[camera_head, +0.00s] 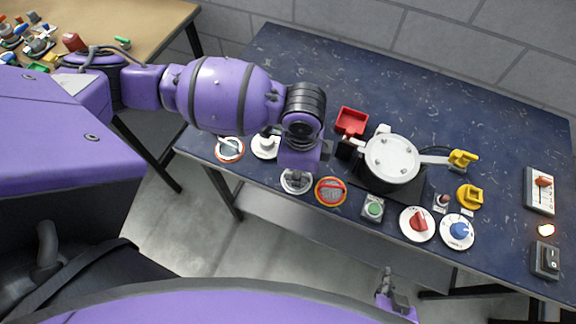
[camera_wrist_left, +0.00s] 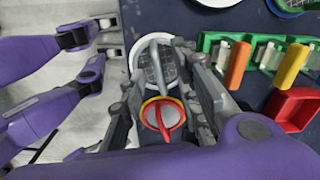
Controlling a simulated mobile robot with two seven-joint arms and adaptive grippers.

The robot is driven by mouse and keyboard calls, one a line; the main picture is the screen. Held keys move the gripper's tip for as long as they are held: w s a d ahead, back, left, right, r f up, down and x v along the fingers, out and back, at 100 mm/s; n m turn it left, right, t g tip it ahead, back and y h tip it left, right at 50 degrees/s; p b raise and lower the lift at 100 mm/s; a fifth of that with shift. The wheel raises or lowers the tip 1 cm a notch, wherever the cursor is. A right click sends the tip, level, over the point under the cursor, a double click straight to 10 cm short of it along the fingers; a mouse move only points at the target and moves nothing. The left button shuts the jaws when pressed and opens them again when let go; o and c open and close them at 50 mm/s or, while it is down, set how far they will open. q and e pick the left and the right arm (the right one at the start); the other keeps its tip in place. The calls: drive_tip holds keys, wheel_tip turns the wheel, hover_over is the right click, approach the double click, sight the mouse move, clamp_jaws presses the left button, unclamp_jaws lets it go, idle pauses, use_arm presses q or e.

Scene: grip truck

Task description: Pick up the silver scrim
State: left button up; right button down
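The silver scrim appears to be the round grey disc with a pale rim and raised bar at the table's front edge (camera_head: 296,184). In the left wrist view the silver scrim (camera_wrist_left: 154,62) lies just beyond a red-and-yellow round piece. My left gripper (camera_head: 297,172) is over it in the head view and partly covers it. In the left wrist view my left gripper's fingers (camera_wrist_left: 160,75) are apart, one on each side of the disc; contact is unclear. My right gripper (camera_head: 388,278) is low at the bottom, off the table; its opening is unclear.
The red-and-yellow round piece (camera_head: 331,191) sits beside the scrim. A green button box (camera_head: 373,207), red dial (camera_head: 417,223) and blue dial (camera_head: 458,231) line the front edge. A red tray (camera_head: 351,121) and large white-topped device (camera_head: 391,158) stand behind. The table's back is clear.

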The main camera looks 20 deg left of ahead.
use_arm(q)
drive_tip(key=shift+w+r, duration=0.1)
clamp_jaws()
